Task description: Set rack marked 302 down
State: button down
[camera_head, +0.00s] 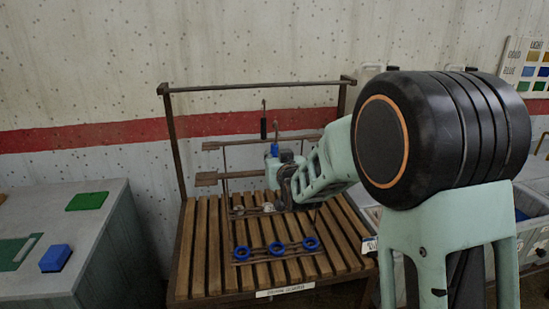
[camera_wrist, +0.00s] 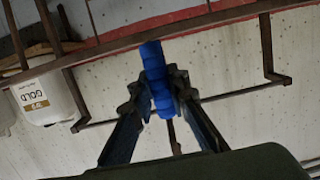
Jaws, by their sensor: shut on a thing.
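My gripper (camera_head: 285,180) is over the slatted wooden bench (camera_head: 200,255), partly hidden by my arm. In the wrist view its fingers (camera_wrist: 158,90) are shut on a ribbed blue grip (camera_wrist: 153,62). A bit of blue (camera_head: 275,149) shows by the gripper in the head view. A thin dark rack (camera_head: 283,258) with blue rings (camera_head: 276,248) is low over the front slats; I cannot tell whether it touches them. I cannot tell how the grip joins this rack. No number 302 can be read in either view.
A dark metal frame (camera_head: 173,140) rises around the bench, with a top rail (camera_head: 250,87) and a hanging hook (camera_head: 263,120). A grey cabinet (camera_head: 95,250) stands at the left. In the wrist view, a white container marked GOLD (camera_wrist: 45,95) is at the left.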

dwell(0.8)
jog(key=c, duration=1.8)
grip_release()
jog(key=shift+o, duration=0.7)
jog(key=shift+s+f, duration=0.1)
jog(key=shift+f, duration=0.2)
jog(key=o, duration=1.5)
jog(key=shift+r, duration=0.15)
jog(key=f+b+v, duration=0.2)
jog(key=b+v, duration=0.2)
jog(key=v, duration=0.7)
jog(key=shift+s+b, duration=0.4)
jog(key=shift+s, duration=0.1)
jog(key=shift+d, duration=0.15)
